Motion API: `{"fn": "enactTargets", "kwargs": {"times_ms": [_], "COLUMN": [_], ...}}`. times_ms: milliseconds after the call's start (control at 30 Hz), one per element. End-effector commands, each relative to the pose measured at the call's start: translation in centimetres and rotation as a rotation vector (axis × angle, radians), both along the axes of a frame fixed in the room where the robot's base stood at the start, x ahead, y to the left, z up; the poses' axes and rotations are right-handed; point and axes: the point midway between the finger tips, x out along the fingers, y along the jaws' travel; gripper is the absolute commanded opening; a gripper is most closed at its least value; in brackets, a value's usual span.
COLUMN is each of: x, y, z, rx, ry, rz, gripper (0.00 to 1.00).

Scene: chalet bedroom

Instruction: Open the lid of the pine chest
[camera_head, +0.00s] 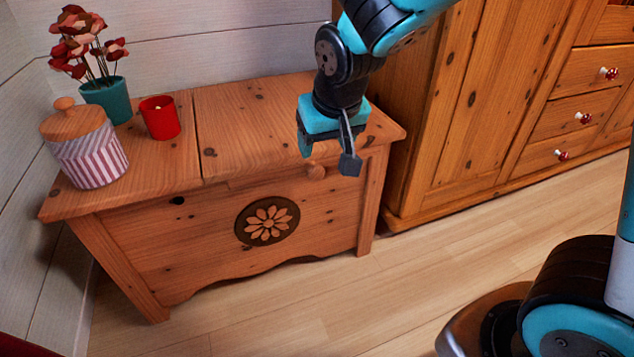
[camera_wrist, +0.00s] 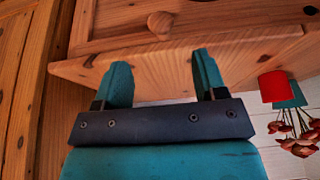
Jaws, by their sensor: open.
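The pine chest (camera_head: 150,240) stands against the white wall, with a carved flower on its front. Its top has a seam, and the lid (camera_head: 240,110) is the part right of it, lying closed. A round wooden knob (camera_head: 316,171) sits at the lid's front edge; it also shows in the wrist view (camera_wrist: 160,24). My gripper (camera_head: 328,158) is open and empty, just above the front right of the lid, close to the knob. In the wrist view my gripper's two teal fingers (camera_wrist: 162,78) are apart, with the knob beyond them and nothing between them.
On the chest top left of the seam stand a striped jar (camera_head: 87,155) with a wooden lid, a red candle cup (camera_head: 160,117) and a teal pot (camera_head: 108,99) of red flowers. A tall pine wardrobe (camera_head: 480,100) stands right of the chest. The floor (camera_head: 330,290) in front is clear.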

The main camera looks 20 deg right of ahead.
Motion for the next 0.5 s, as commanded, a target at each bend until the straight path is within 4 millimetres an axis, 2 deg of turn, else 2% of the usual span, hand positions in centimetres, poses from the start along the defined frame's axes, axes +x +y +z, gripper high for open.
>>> {"fn": "enactTargets", "kwargs": {"times_ms": [33, 200, 300, 500], "x": [0.5, 1.9, 2.6, 3.5], "y": [0.0, 0.0, 0.0, 0.0], "z": [-2.0, -5.4, -7.0, -8.8], "rx": [-0.001, 0.001, 0.001, 0.001], "ry": [0.003, 0.002, 0.003, 0.001], "rz": [-0.001, 0.000, 0.000, 0.001], "gripper": [0.65, 0.65, 0.65, 0.65]}}
